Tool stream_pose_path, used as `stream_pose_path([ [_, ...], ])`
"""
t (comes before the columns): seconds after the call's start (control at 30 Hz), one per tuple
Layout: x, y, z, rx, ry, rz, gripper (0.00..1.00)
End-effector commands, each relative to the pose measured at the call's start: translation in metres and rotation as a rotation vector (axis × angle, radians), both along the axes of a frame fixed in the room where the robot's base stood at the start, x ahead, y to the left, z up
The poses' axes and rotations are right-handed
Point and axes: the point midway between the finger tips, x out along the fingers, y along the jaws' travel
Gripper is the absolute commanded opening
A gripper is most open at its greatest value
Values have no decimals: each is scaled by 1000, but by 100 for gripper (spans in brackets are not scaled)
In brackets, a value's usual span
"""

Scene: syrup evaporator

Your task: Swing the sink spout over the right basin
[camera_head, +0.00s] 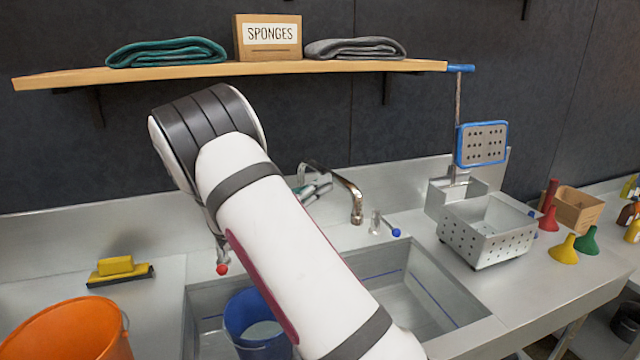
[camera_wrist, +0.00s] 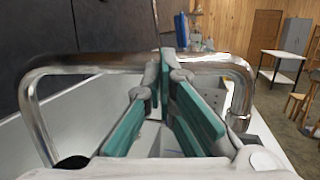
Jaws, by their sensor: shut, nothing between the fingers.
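The chrome sink spout (camera_head: 353,190) arches out near the back of the sink, its downturned end over or near the back edge of the right basin (camera_head: 450,290). My gripper (camera_head: 314,190), partly hidden behind my arm, is at the left of the spout. In the wrist view, the spout (camera_wrist: 95,63) crosses the picture and bends down at both sides. The teal finger pads of my gripper (camera_wrist: 165,85) overlap its middle and hold nothing; I cannot tell whether they touch it. The left basin (camera_head: 205,300) is partly hidden by my arm.
A blue bucket (camera_head: 250,318) stands in the left basin. A red-tipped handle (camera_head: 222,268) and a blue-tipped handle (camera_head: 396,232) flank the spout. A perforated metal basket (camera_head: 487,232) stands at right. A shelf (camera_head: 200,71) hangs above; an orange bucket (camera_head: 70,330) stands at left.

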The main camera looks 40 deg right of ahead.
Motion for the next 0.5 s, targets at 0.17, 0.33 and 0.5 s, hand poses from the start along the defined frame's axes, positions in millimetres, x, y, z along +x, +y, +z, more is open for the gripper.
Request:
stream_pose_path([
  [0.17,-5,-9,3,-2,3,43,0],
  [0.33,-10,-25,4,-2,5,126,0],
  [0.5,-10,-46,3,-2,3,235,0],
])
